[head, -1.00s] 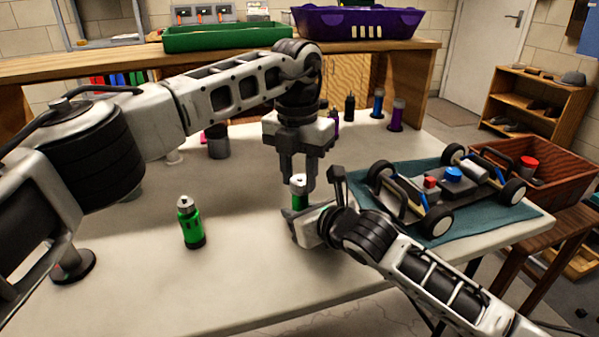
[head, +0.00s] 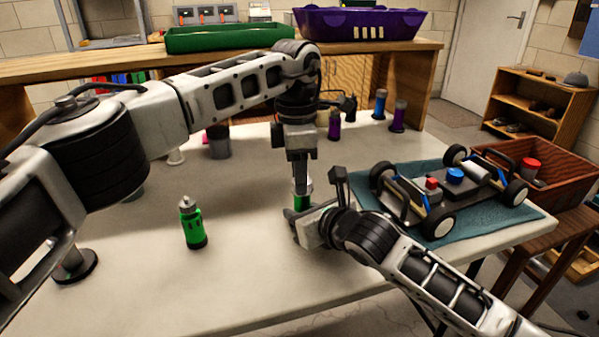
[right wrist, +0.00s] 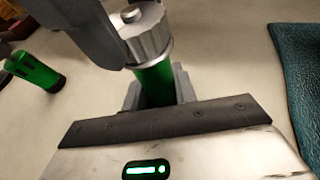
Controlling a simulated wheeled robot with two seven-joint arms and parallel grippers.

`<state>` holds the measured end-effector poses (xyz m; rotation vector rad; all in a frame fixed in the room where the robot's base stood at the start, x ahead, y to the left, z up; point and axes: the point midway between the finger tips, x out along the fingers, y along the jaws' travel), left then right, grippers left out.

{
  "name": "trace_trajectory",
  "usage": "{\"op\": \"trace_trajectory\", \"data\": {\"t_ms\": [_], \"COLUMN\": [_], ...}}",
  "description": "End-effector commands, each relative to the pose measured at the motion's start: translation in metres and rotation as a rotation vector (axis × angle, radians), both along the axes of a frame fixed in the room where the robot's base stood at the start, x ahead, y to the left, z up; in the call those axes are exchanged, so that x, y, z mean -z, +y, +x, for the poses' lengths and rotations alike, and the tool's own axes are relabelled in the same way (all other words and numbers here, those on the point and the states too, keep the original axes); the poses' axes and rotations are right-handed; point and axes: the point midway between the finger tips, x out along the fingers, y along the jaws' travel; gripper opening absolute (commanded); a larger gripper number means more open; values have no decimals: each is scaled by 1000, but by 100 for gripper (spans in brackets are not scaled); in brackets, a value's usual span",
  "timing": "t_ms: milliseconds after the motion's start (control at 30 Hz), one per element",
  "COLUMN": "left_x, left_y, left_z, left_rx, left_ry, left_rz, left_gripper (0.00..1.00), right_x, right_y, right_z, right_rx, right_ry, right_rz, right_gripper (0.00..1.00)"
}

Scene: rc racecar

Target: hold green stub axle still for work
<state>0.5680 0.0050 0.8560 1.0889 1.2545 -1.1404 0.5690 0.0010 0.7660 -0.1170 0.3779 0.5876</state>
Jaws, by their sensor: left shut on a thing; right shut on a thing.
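The green stub axle (head: 302,201) stands upright on the table in the head view, with a ridged silver cap on top. My right gripper (head: 300,208) is shut around its green body from the side, low over the table. The right wrist view shows the green body (right wrist: 155,82) between the fingers and the silver cap (right wrist: 146,42) above them. My left gripper (head: 301,182) points straight down from above and is shut on the silver cap; its fingers partly hide the cap. A second green part (head: 192,224) with a silver top stands free on the left.
A racecar chassis (head: 450,185) sits on a teal mat (head: 465,222) at the right. Dark, blue and purple cylinders (head: 398,116) stand at the back of the table.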

Motion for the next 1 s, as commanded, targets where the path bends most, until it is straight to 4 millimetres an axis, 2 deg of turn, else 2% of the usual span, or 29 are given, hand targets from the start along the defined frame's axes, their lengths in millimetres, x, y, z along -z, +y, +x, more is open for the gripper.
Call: {"op": "trace_trajectory", "data": {"t_ms": [33, 1000], "left_x": [-1, 0], "left_y": [-2, -3], "left_z": [0, 2], "left_rx": [48, 924], "left_ry": [0, -9], "left_rz": [-4, -19], "left_gripper": [10, 10], "right_x": [9, 9], "right_y": [-2, -2], "right_z": [-1, -1], "right_rx": [4, 5], "right_ry": [18, 17], "right_rz": [-12, -10], "right_gripper": [3, 3]}}
